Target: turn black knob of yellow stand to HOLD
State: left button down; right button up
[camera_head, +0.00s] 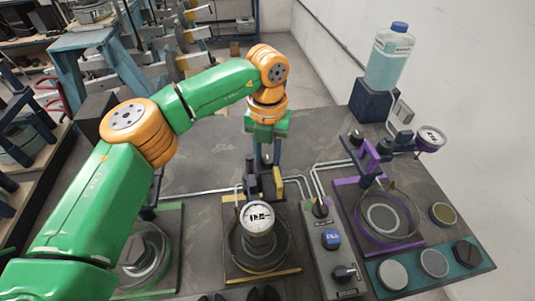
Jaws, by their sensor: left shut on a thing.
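The yellow stand (228,272) is a dark plate with yellow edging at the lower middle of the table, with a yellow upright (278,184) and a round white gauge (258,217) in front. My left gripper (264,172) comes down from above onto the top of this stand, just behind the gauge. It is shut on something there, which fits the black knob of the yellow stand. The knob itself is hidden by the fingers and the stand, so its pointing direction and any HOLD mark cannot be read. My right gripper does not show.
A control box (330,257) with a blue FILL button (331,239) and black knobs stands just right. Beyond it are a purple stand (345,210) and a teal tray (455,270) of round pieces. A green-edged stand (172,225) is left. A bottle (388,60) stands at back right.

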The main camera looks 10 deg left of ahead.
pick_arm(q)
jog(key=m, duration=0.7)
jog(key=shift+w+m, duration=0.1)
jog(key=shift+m, duration=0.2)
jog(key=m, duration=0.6)
jog(key=shift+p, duration=0.3)
jog(key=shift+m, duration=0.4)
jog(key=c, duration=0.5)
grip_release()
jog(key=shift+c, duration=0.2)
